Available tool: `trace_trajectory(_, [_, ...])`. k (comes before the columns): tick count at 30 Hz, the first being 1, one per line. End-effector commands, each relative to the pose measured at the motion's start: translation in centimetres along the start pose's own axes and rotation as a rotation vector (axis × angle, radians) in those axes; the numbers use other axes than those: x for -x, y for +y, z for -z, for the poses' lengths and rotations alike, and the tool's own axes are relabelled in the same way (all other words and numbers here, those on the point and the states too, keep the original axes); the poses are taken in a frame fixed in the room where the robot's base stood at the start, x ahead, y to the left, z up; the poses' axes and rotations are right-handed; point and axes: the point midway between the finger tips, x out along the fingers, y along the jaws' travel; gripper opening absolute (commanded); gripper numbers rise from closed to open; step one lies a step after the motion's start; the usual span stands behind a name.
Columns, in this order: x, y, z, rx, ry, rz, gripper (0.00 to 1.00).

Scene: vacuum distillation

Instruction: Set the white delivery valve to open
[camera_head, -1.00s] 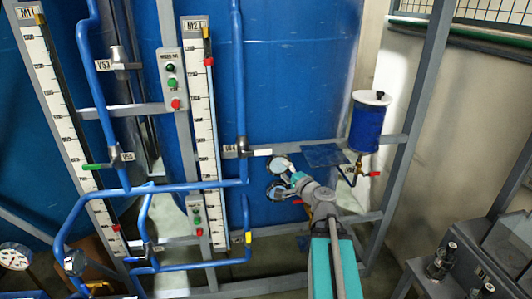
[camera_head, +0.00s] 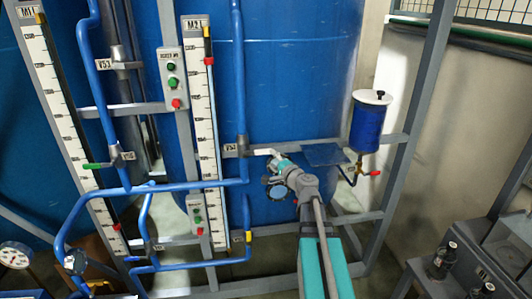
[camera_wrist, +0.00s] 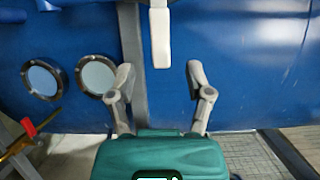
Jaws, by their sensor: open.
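The white delivery valve handle (camera_head: 264,152) sticks out to the right from its grey valve body (camera_head: 243,146) on the vertical blue pipe. In the wrist view, the white handle (camera_wrist: 160,38) points down from the top edge, and its free end lies in line with the gap between my fingers. My gripper (camera_head: 275,162) is just right of and below the handle in the head view and overlaps its end. In the wrist view, my gripper (camera_wrist: 160,72) has its fingers spread, one on each side of the handle's line. No contact is visible, but depth is hard to judge.
A green-handled valve (camera_head: 98,165) sits to the left, and a scale board (camera_head: 203,110) stands beside the pipe. A small blue tank (camera_head: 367,125) with a red-handled valve (camera_head: 374,173) is to the right. Grey frame bars and a large blue tank (camera_head: 290,70) lie behind.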

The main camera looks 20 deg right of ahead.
Motion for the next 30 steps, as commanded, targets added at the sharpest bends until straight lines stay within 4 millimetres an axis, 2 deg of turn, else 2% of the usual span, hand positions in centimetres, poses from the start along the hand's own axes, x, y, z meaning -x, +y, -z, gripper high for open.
trace_trajectory(3, [-2.2,0.0,0.1,0.0,-0.001,0.0,0.66])
trace_trajectory(12, [-5.6,0.0,0.1,0.0,0.0,0.0,0.66])
trace_trajectory(18, [-6.3,0.0,0.1,0.0,0.001,0.0,0.66])
trace_trajectory(27, [-6.3,0.0,0.1,0.0,0.001,0.0,0.66])
trace_trajectory(30, [-6.3,0.0,0.1,0.0,0.002,0.0,0.47])
